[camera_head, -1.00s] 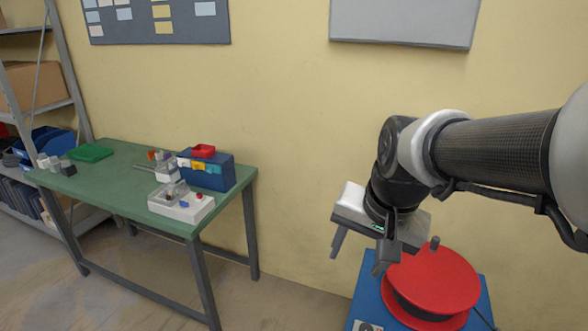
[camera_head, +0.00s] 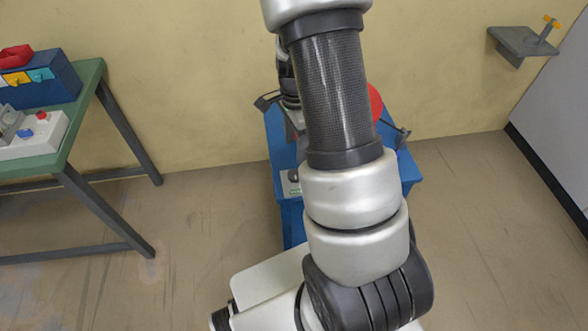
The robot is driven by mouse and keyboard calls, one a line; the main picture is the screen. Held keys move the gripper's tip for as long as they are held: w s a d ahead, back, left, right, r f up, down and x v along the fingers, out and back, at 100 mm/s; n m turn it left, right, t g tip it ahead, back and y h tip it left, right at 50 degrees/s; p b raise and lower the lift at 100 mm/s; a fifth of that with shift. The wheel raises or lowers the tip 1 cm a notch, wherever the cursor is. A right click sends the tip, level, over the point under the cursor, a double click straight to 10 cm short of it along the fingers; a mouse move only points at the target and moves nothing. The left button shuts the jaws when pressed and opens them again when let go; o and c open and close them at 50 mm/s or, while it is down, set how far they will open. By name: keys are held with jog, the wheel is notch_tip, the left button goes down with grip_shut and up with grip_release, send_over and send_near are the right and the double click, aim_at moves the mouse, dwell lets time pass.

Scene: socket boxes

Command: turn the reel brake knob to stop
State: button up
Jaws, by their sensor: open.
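The reel stand (camera_head: 276,130) is blue and stands against the wall in the middle, largely behind my arm. The red reel (camera_head: 375,102) shows only as a sliver right of my forearm. A pale plate (camera_head: 286,188) with a small dark knob (camera_head: 294,175) is on the stand's near left part, just left of my arm. The knob's pointer and markings are too small to read. My gripper (camera_head: 294,118) is mostly hidden behind my forearm; a grey part shows above the stand, beyond the knob and apart from it. The jaws are open.
A green workbench (camera_head: 88,85) at the left holds a blue box (camera_head: 45,88) and a white switch box (camera_head: 40,140). A grey wall shelf (camera_head: 522,42) with a yellow-handled valve is at upper right. The floor on both sides of the stand is clear.

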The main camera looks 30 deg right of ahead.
aim_at(295, 173)
notch_tip(295, 173, down, 12)
jog(key=shift+r+b, duration=0.15)
jog(key=shift+b, duration=0.85)
jog(key=shift+c, duration=0.6)
jog(key=c, duration=0.9)
jog(key=shift+c, duration=0.2)
